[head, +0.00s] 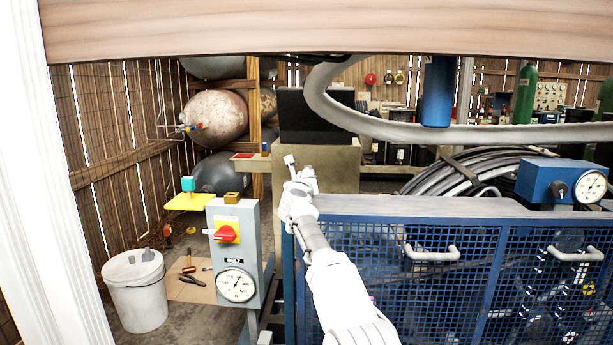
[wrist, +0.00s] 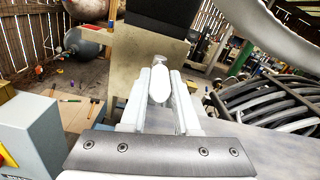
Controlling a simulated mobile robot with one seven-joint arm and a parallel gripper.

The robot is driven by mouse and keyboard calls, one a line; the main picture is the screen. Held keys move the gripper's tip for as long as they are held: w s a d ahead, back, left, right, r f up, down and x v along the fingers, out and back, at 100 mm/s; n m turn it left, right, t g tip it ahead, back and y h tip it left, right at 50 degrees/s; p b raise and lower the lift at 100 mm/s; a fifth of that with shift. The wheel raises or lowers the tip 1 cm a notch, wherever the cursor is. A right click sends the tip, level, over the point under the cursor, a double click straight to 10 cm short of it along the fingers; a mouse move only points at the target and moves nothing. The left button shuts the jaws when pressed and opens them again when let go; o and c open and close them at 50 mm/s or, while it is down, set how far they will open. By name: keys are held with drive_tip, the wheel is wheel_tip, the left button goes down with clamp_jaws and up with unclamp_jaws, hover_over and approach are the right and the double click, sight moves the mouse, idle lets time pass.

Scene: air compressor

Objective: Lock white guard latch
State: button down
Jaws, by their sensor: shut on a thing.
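The white guard latch (wrist: 159,86) shows in the wrist view as a rounded white piece between the two pale fingers of my gripper (wrist: 160,73). My gripper is shut on it. In the head view my gripper (head: 302,182) is at the left end of the blue mesh guard (head: 400,275), near its top edge. A small pale tip of the latch (head: 289,160) sticks out past my gripper there. The fingers hide the latch's base, so I cannot tell whether it is locked.
A grey control box (head: 232,275) with a red knob and gauge stands just left of the guard. A beige block (head: 330,168) with a black top stands behind. A large pale hose (head: 345,115) arches above right. A white bucket (head: 136,295) is on the floor at left.

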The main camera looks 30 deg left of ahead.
drive_tip(key=shift+r, duration=0.1)
drive_tip(key=c, duration=0.7)
unclamp_jaws()
drive_tip(key=shift+a, duration=0.1)
drive_tip(key=shift+o, duration=0.2)
drive_tip(key=shift+s, duration=0.1)
drive_tip(key=shift+s+a+b, duration=0.2)
drive_tip(key=shift+s+b, duration=0.3)
drive_tip(key=shift+b, duration=0.2)
drive_tip(key=shift+s+d+b, duration=0.55)
drive_tip(key=shift+d+b, duration=0.1)
drive_tip(key=shift+b, duration=0.1)
drive_tip(key=shift+f+b+v, duration=0.25)
drive_tip(key=shift+b+v, duration=0.75)
drive_tip(key=shift+v, duration=0.15)
drive_tip(key=shift+s+d+r, duration=0.1)
drive_tip(key=shift+s+r, duration=0.1)
drive_tip(key=shift+s, duration=0.2)
drive_tip(key=v, duration=0.6)
drive_tip(key=shift+s, duration=0.2)
